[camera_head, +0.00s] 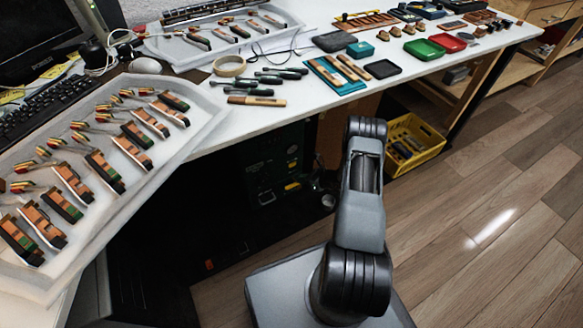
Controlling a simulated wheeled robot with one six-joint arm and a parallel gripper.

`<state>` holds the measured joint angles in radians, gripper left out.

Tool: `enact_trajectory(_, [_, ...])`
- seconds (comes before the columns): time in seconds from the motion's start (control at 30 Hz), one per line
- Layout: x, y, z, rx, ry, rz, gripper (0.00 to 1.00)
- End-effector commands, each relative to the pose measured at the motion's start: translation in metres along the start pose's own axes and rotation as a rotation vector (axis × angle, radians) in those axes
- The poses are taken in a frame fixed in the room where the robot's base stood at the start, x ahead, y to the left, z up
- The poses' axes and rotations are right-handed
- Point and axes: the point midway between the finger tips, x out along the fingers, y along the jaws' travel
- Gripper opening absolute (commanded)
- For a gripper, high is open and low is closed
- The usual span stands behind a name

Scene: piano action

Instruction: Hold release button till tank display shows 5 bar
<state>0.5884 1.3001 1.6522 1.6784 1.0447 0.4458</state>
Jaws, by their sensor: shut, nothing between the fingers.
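A dark green machine (272,165) stands in shadow under the white worktop, left of my arm. It has small pale markings and a yellow patch (292,186) low on its front. I cannot tell whether this is the tank. No release button or pressure reading can be made out. My grey and black arm rises from my base in the middle of the picture and bends at a black joint near the worktop's front edge. My gripper does not show clearly; it seems hidden behind the arm or in the dark beneath the worktop.
The white worktop (200,117) carries trays of piano action parts, green-handled tools (277,78), a tape roll (229,66) and small coloured trays. A yellow crate (416,140) stands on the floor right of my arm. The wooden floor (480,190) at right is clear.

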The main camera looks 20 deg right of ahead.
Motion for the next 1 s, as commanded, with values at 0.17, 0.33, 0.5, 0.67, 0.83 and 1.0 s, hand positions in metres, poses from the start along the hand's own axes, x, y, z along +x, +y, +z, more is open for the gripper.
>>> enact_trajectory(0.17, [0.016, -0.010, 0.007, -0.003, 0.001, 0.001, 0.00])
enact_trajectory(0.33, [0.024, -0.016, 0.015, -0.001, 0.001, 0.001, 0.00])
enact_trajectory(0.5, [0.027, -0.019, 0.019, -0.002, 0.000, 0.001, 0.00])
enact_trajectory(0.67, [0.028, -0.020, 0.021, -0.001, 0.000, 0.001, 0.00])
enact_trajectory(0.83, [0.028, -0.020, 0.021, -0.001, 0.001, 0.001, 0.00])
enact_trajectory(1.0, [0.028, -0.020, 0.020, -0.001, 0.001, 0.001, 0.00])
